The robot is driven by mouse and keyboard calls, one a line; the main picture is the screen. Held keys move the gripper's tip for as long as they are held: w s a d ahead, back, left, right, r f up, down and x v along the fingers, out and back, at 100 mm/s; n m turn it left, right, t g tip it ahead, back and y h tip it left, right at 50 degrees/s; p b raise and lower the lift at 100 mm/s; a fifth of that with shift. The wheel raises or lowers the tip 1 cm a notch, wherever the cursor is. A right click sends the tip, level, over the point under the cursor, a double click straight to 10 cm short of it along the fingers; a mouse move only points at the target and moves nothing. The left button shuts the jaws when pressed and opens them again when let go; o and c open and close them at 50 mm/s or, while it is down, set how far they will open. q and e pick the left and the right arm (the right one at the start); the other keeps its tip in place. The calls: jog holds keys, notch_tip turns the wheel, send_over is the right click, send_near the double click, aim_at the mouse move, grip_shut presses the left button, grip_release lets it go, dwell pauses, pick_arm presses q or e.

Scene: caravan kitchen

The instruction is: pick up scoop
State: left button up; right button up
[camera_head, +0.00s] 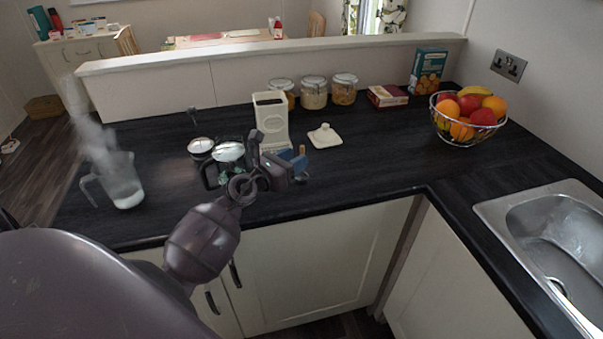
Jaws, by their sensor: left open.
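My left gripper (272,166) reaches in from the lower left. It is open, its fingers over the counter just in front of a cream canister (271,117). The canister stands upright and open at the top. A small blue piece with a brownish upright part (299,160) shows right beside the fingers. It may be the scoop, but it is too small and too covered to be sure. I cannot tell whether the fingers touch it. A cream lid with a knob (324,136) lies to the right of the canister. My right gripper is not in view.
A dark cup with a white top (229,153) and a smaller jar (201,148) stand left of the gripper. A steaming glass jug (120,180) is farther left. Jars (314,93), boxes (429,71) and a fruit basket (468,118) stand behind and right. The right-hand counter is clear before the sink (559,230).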

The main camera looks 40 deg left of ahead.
aim_at(301, 153)
pick_arm(q)
jog(key=shift+w+d, duration=0.2)
jog(key=shift+w, duration=1.65)
jog(key=shift+r, duration=0.1)
grip_shut()
